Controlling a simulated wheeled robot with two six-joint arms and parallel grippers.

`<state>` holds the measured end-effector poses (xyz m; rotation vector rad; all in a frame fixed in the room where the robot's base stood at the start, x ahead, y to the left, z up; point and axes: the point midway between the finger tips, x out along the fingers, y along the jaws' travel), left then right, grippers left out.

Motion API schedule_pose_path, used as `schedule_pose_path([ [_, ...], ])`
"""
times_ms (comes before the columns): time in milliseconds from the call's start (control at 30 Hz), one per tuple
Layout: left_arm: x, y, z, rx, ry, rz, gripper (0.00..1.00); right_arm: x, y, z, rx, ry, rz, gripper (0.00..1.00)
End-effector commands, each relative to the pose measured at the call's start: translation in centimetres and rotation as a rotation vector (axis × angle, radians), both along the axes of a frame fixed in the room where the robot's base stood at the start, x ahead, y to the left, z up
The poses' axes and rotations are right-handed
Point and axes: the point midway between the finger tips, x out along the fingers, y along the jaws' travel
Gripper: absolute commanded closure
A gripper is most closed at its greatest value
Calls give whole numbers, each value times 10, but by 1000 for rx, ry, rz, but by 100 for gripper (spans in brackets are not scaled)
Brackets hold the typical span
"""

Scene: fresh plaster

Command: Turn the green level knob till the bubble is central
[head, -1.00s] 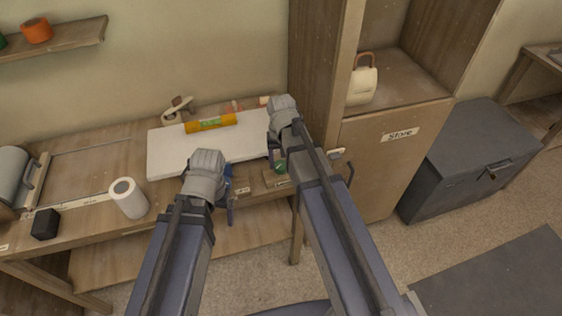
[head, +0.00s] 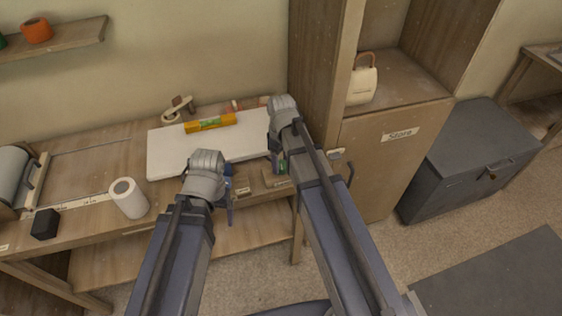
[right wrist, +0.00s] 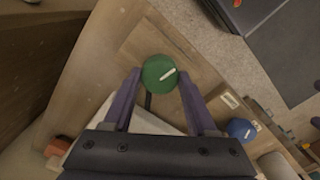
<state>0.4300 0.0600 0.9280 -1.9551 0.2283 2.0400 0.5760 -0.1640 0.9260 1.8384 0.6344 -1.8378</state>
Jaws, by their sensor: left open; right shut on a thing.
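The green level knob (right wrist: 159,74), with a white pointer mark, sits between the fingers of my right gripper (right wrist: 158,88), which is shut on it. In the head view the knob (head: 283,168) shows only partly beside my right gripper (head: 278,160). The orange-yellow spirit level (head: 194,127) lies on the white board (head: 165,155); its green vial (head: 210,123) shows, but the bubble's exact place is too small to tell. My left gripper (head: 230,195) is open and empty by the bench's front edge.
A blue knob (right wrist: 241,129) is further along the bench front. A tall cupboard (head: 375,165) rises just right of my right arm.

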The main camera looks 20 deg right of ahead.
Motion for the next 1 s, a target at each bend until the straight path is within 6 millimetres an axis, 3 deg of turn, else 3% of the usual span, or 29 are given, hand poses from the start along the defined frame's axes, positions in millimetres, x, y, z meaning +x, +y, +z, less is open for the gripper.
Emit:
schedule_pose_path([
  [400, 0, 0, 0, 0, 0, 0, 12, 0, 0, 0, 0, 0, 148, 98],
  [900, 0, 0, 0, 0, 0, 0, 12, 0, 0, 0, 1, 1, 162, 98],
  [933, 0, 0, 0, 0, 0, 0, 12, 0, 0, 0, 1, 1, 162, 40],
  [1000, 0, 0, 0, 0, 0, 0, 12, 0, 0, 0, 1, 1, 162, 32],
])
